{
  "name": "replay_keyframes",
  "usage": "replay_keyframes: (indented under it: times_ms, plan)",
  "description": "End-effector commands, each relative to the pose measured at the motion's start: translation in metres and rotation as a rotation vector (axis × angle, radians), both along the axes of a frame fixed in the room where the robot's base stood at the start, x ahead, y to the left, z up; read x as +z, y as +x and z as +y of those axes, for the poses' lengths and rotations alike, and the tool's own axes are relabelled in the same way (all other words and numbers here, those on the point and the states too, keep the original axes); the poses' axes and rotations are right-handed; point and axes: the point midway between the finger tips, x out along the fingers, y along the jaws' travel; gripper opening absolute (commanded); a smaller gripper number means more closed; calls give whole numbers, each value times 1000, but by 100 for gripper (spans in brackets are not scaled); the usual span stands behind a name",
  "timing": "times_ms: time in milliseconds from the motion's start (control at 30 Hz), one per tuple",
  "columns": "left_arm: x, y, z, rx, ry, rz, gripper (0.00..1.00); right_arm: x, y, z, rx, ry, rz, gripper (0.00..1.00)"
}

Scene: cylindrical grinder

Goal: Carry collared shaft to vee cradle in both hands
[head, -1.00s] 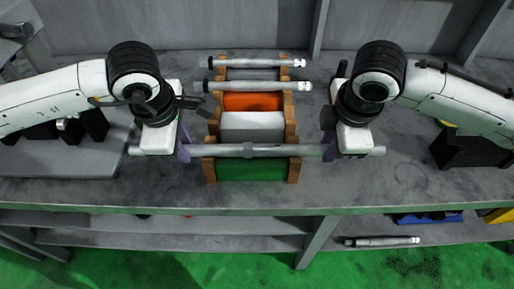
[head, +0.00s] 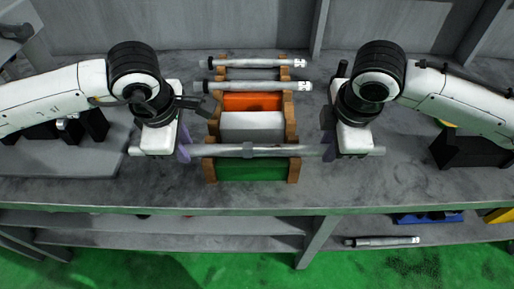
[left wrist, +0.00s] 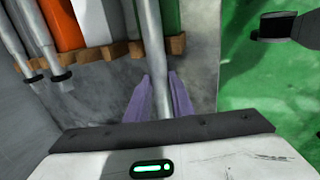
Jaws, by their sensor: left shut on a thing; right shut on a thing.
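The collared shaft (head: 285,150) is a long grey bar with a thicker collar near its middle. It lies level across the front of a wooden rack (head: 210,168), over the green section. I cannot tell whether it rests on the rack or hangs just above. My left gripper (head: 184,150) is shut on its left part, and its purple fingers (left wrist: 161,98) flank the shaft (left wrist: 152,45) in the left wrist view. My right gripper (head: 328,147) is shut on its right part. No vee cradle is clearly identifiable; black blocks (head: 95,125) stand on a grey plate (head: 60,162) at left, partly behind my arm.
Two other shafts, a rear one (head: 255,63) and a nearer one (head: 250,87), lie across the rack behind. A black block (head: 465,150) stands at right, under my right arm. The bench front (head: 380,190) is clear. Another shaft (head: 380,241) lies on the lower shelf.

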Motion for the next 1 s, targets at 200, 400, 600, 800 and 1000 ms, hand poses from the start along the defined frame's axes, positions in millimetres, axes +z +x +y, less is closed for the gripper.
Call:
replay_keyframes:
  times_ms: [200,400,600,800,1000]
  plan:
    - [1,0,0,1,0,-1,0,0,-1,0,1,0,2,0]
    - [1,0,0,1,0,-2,0,0,-1,0,1,0,2,0]
    - [5,3,-1,0,-3,-10,0,4,1,1,1,4,-6,0]
    - [10,3,-1,1,-4,-11,0,9,1,1,1,4,-7,0]
    - [23,3,-1,1,-4,-11,0,22,1,1,1,3,-7,0]
